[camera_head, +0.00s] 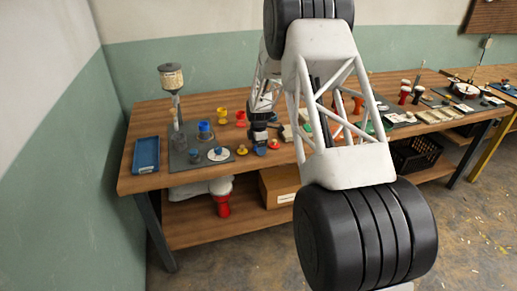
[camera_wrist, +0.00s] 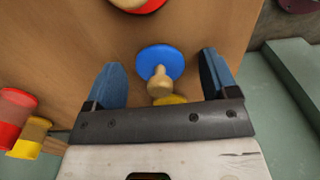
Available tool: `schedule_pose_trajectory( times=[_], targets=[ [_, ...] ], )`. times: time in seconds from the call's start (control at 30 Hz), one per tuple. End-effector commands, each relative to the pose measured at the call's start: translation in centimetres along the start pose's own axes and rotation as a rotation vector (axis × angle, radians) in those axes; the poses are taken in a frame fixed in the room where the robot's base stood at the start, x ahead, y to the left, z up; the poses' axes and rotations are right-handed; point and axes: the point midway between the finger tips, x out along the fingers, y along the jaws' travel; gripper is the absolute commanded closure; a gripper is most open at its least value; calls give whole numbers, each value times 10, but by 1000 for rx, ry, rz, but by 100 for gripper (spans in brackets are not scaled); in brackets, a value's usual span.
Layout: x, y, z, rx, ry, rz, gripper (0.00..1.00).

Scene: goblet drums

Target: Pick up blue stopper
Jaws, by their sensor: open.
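The blue stopper is a blue disc (camera_wrist: 150,57) with a pale wooden knob (camera_wrist: 159,85) in the wrist view. It sits on the wooden table, between and beyond the two blue-grey fingers of my gripper (camera_wrist: 162,72). The fingers are apart and I see no contact with the stopper. In the head view my gripper (camera_head: 259,138) points down over the table's front part, with a small blue patch (camera_head: 260,151) at its lower end that looks like the stopper. Stopper and fingertips are hard to separate there.
A red stopper (camera_head: 274,144) and a yellow one (camera_head: 242,150) flank the blue one closely. Red and yellow drums (camera_head: 222,115) stand behind.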

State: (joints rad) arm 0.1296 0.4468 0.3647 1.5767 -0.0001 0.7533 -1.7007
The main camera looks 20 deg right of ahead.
Motion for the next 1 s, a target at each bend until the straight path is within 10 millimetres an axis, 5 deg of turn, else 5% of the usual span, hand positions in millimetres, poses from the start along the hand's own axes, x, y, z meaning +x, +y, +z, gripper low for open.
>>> schedule_pose_trajectory(
  times=[0.13,0.5,1.0],
  targets=[
    [0,0,0,0,0,0,20],
    [0,0,0,0,0,0,73],
    [-6,0,0,0,0,0,74]
  ],
)
